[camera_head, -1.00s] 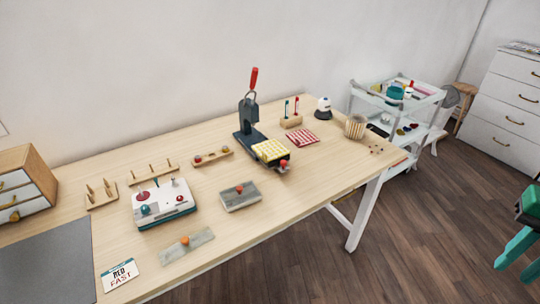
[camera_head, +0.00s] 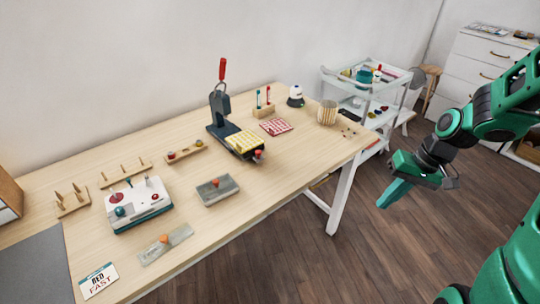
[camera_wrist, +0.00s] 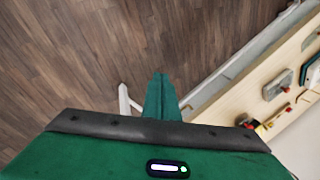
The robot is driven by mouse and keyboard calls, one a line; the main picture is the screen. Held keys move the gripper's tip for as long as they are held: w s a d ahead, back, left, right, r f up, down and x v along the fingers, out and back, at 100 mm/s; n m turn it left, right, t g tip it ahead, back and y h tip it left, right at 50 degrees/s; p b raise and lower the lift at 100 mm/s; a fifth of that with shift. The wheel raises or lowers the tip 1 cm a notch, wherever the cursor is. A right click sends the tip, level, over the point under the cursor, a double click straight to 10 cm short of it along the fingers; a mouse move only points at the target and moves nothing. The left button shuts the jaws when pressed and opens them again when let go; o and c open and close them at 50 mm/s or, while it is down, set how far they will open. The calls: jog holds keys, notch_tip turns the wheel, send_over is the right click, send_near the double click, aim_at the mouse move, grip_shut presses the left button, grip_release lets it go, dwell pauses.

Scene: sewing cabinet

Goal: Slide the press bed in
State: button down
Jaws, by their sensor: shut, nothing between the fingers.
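The press (camera_head: 219,112) stands toward the back of the table, with a dark frame and a red lever pointing up. Its bed (camera_head: 244,144) sticks out toward the table's front edge, with a yellow checked cloth on it and a red knob (camera_head: 258,154) at its front end. My gripper (camera_head: 384,203) is shut and empty, off the table's right front side, in the air over the floor, well apart from the bed. In the wrist view, its closed green fingers (camera_wrist: 160,95) point at the floor, and the table edge lies to the right.
A red checked cloth (camera_head: 277,126), a woven cup (camera_head: 327,112) and a grey block with a red knob (camera_head: 217,190) lie around the press. A table leg (camera_head: 342,198) stands near my gripper. A white cart (camera_head: 368,90) is behind.

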jog(key=w+a+f+t+y, duration=0.1)
jog(key=w+a+f+y, duration=0.2)
jog(key=a, duration=0.4)
jog(key=w+a+f+t+y, duration=0.1)
jog(key=w+a+f+y, duration=0.1)
jog(key=w+a+y, duration=0.35)
jog(key=w+a+r+m+t, duration=0.1)
jog(key=w+a, duration=0.1)
jog(key=w+a+r+m+t+y, duration=0.1)
jog(key=w+a, duration=0.1)
jog(key=w+a+r+t+y, duration=0.1)
jog(key=w+a, duration=0.1)
jog(key=shift+w+a+r+m, duration=0.1)
jog(key=shift+w+r+m, duration=0.2)
jog(key=shift+w+m, duration=0.1)
jog(key=shift+w+a+r+m+t+y, duration=0.1)
jog(key=shift+w+r+m+t+y, duration=0.2)
jog(key=shift+w+r+t, duration=0.15)
jog(key=x, duration=1.4)
jog(key=shift+s+f, duration=0.1)
jog(key=shift+f, duration=0.05)
